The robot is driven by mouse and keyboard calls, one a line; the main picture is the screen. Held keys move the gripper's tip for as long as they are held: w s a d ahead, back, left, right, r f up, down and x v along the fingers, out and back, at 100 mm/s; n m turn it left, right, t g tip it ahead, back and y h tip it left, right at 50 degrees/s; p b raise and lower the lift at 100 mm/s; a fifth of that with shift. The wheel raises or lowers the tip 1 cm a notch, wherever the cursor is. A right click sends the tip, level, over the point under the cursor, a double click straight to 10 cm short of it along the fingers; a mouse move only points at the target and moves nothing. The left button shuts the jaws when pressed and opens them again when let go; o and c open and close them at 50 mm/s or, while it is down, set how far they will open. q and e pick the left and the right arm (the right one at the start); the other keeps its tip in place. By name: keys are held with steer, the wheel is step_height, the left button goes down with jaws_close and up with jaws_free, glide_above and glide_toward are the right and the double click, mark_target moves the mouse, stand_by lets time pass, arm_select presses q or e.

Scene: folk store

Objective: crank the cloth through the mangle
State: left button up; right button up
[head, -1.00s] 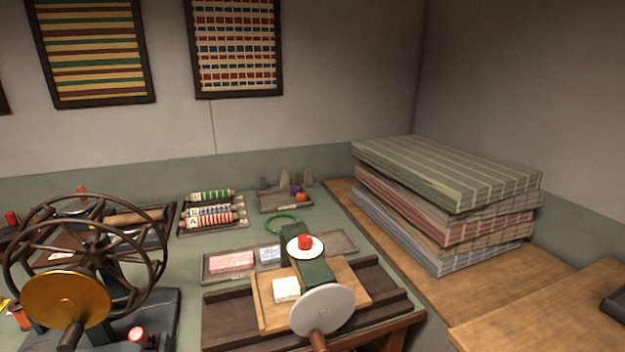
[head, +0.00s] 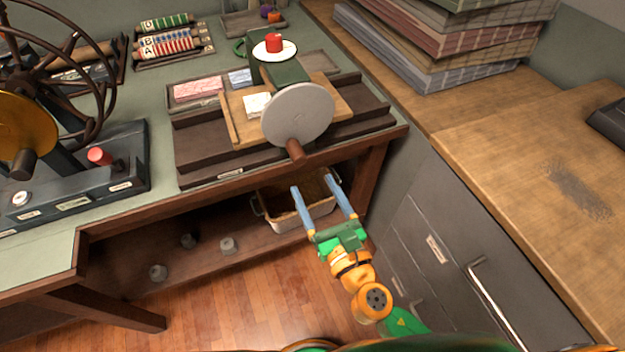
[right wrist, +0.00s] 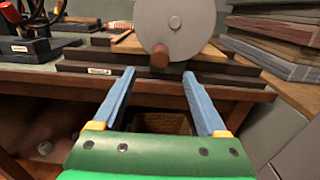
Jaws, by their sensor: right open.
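The mangle has a green body (head: 290,76) with a grey crank disc (head: 298,112) on its front and a brown handle (head: 295,150) sticking out low on the disc. A white piece of cloth (head: 257,105) lies on the wooden board beside the body. My right gripper (head: 318,190) is open and empty, below and in front of the handle, apart from it. In the right wrist view, the handle (right wrist: 159,56) shows beyond and between the two blue fingers (right wrist: 162,82). My left gripper is not in view.
A black machine with a spoked wheel (head: 100,95) stands at the left of the table. A white basket (head: 285,222) sits on the shelf under the table. Grey drawers (head: 450,240) stand close on the right, and stacked fabric boards (head: 430,60) lie behind.

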mark_target(301, 161)
steer(key=x, duration=1)
steer(key=shift+w+a+f+b, duration=0.1)
steer(key=shift+w+b, duration=0.15)
steer(key=shift+b, duration=0.15)
steer(key=c, duration=1.1)
